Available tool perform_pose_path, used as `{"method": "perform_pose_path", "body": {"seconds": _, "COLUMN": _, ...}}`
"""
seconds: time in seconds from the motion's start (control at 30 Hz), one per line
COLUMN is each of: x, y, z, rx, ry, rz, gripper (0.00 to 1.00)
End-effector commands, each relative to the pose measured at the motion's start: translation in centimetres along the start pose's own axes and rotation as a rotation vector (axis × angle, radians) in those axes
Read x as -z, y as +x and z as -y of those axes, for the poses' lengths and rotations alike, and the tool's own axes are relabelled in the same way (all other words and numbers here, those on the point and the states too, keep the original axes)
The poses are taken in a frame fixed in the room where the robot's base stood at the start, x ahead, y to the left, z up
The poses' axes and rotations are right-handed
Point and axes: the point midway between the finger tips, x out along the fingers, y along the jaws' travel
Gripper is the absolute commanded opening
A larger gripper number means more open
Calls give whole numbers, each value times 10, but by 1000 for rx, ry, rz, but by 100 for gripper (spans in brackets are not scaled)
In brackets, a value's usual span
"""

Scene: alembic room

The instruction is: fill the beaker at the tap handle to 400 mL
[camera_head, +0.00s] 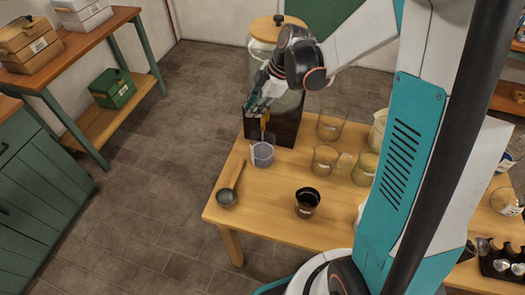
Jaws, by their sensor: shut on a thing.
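A glass jar (256,62) with a wooden lid stands on a dark block (284,130) at the back of the wooden table. Its tap handle (265,120) is a small yellowish-brown piece in front of the block. My gripper (262,111) reaches down in front of the jar and is shut on the tap handle; the contact is small and partly hidden by the fingers. A clear beaker (263,155) stands upright on the table below the tap, with a pale violet tint inside. Its graduations and liquid level are too small to read.
A ladle (228,197) lies at the left table edge. A dark cup (307,202) stands at the front. Several glass vessels, including a beaker (331,125) and a mug (325,159), stand to the right. The table (265,215) is bare between ladle and cup.

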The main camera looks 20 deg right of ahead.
Motion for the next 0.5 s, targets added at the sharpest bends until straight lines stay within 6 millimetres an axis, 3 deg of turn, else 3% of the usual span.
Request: {"method": "perform_pose_path", "body": {"seconds": 0.5, "x": 0, "y": 0, "z": -1, "rx": -16, "ry": 39, "rz": 10, "gripper": 0}}
